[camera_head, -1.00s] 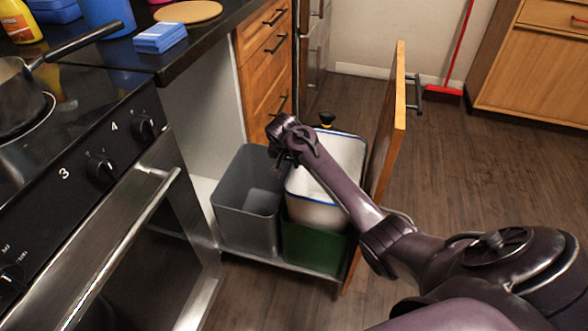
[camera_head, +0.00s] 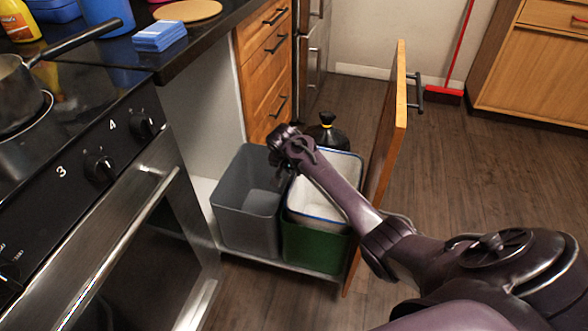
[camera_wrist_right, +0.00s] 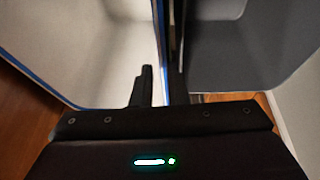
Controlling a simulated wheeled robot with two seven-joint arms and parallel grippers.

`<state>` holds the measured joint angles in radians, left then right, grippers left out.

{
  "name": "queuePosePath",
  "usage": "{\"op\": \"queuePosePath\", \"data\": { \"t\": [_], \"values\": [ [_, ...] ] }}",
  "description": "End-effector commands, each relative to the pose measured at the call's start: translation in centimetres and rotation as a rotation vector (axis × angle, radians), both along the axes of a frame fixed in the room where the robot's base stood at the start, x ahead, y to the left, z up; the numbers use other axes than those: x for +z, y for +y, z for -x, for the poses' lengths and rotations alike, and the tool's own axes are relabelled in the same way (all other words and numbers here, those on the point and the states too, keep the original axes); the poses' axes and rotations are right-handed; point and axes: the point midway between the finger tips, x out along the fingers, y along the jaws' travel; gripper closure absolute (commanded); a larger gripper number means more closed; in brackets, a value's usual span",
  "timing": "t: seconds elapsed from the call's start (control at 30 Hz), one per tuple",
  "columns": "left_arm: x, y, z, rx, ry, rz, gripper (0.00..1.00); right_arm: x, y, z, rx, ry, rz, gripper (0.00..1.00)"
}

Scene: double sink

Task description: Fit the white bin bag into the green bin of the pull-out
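The white bin bag (camera_head: 320,213) with a blue rim sits inside the green bin (camera_head: 316,248), its rim near the bin's top edge. My right gripper (camera_head: 283,168) is at the bag's left side, beside the grey bin (camera_head: 247,222). In the right wrist view, the fingers (camera_wrist_right: 164,88) stand apart on either side of the blue rim of the bag (camera_wrist_right: 110,60), with gaps visible; the grey bin (camera_wrist_right: 240,60) is to the right. My right forearm hides part of the bag. My left gripper is not in view.
The wooden pull-out front (camera_head: 388,135) stands right of the bins. A dark bottle (camera_head: 325,134) is behind the green bin. The stove (camera_head: 90,180) and counter (camera_head: 215,30) are at left. A red broom (camera_head: 450,96) leans on the far wall; the floor at right is clear.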

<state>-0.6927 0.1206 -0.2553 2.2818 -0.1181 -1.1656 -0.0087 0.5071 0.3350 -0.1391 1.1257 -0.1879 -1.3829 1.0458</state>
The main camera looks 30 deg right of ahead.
Motion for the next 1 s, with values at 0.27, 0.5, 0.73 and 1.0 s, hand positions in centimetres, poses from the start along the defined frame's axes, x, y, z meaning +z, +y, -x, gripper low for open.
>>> {"op": "queuePosePath", "data": {
  "t": [0.27,0.5,0.73,1.0],
  "values": [
    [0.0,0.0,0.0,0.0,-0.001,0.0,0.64,0.0,0.0,0.0,0.0,0.0,0.0,0.76],
    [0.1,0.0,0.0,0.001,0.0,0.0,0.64,1.5,0.0,-0.1,0.0,-0.004,0.0,0.76],
    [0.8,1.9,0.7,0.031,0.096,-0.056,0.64,6.4,1.7,1.0,0.0,-0.004,-0.001,0.76],
    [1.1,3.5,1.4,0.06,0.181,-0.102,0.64,10.9,3.3,2.2,0.001,-0.001,-0.001,0.76]
  ]
}}
